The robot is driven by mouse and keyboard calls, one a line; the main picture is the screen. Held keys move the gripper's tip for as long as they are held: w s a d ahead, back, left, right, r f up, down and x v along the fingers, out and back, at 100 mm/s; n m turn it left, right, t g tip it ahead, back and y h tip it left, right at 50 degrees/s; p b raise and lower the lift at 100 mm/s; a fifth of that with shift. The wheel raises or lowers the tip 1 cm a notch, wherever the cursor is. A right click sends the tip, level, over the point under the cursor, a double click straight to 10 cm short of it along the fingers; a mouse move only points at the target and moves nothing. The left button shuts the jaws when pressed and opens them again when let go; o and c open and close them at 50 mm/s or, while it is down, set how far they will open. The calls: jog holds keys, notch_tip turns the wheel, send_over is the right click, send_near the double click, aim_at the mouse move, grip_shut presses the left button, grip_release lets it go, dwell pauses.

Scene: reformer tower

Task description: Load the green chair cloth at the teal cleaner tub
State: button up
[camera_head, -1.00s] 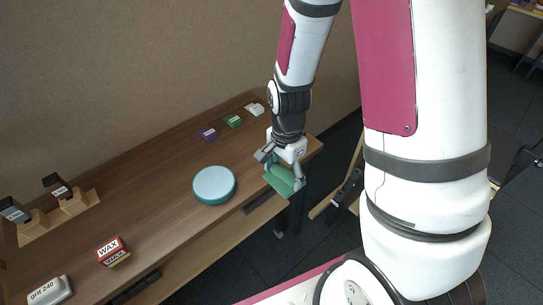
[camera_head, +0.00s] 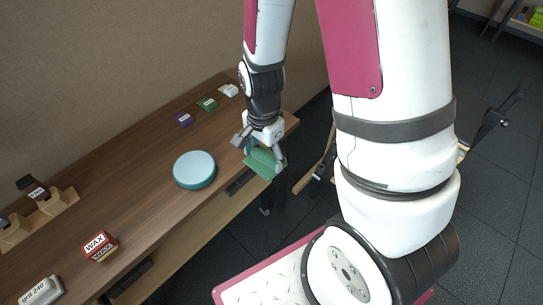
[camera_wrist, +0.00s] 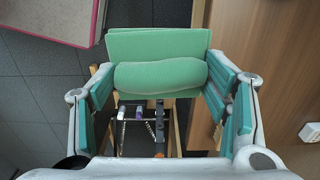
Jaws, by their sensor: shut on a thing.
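The green cloth (camera_head: 261,161) is held in my gripper (camera_head: 262,150) at the right front edge of the wooden bench. In the wrist view, the cloth (camera_wrist: 158,78) is a rolled piece with a flat flap behind it, between the teal-padded fingers of my gripper (camera_wrist: 165,90). The fingers are shut on it. The teal tub (camera_head: 194,168) stands on the bench to the left of my gripper, apart from the cloth. Its top looks pale and flat; I cannot tell whether it is a lid or liquid.
On the bench (camera_head: 140,190) are a wax box (camera_head: 100,246), a grit 240 block (camera_head: 42,291), a wooden holder (camera_head: 55,203), and purple (camera_head: 184,119), green (camera_head: 207,104) and white (camera_head: 229,90) small items at the back. Bench surface around the tub is clear.

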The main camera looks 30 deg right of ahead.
jog(key=w+a+r+p, duration=0.3)
jog(key=w+a+p, duration=0.1)
jog(key=w+a, duration=0.25)
jog(key=r+p, duration=0.1)
jog(key=p, duration=0.2)
send_over(194, 167)
jog(key=shift+a+f, duration=0.1)
jog(key=shift+f, duration=0.2)
jog(key=shift+f+b, duration=1.75)
jog(key=shift+f, duration=0.85)
jog(key=shift+f, duration=0.55)
notch_tip(194, 167, up, 7)
jog(key=p, duration=0.3)
jog(key=shift+p, duration=0.4)
jog(key=shift+r, duration=0.1)
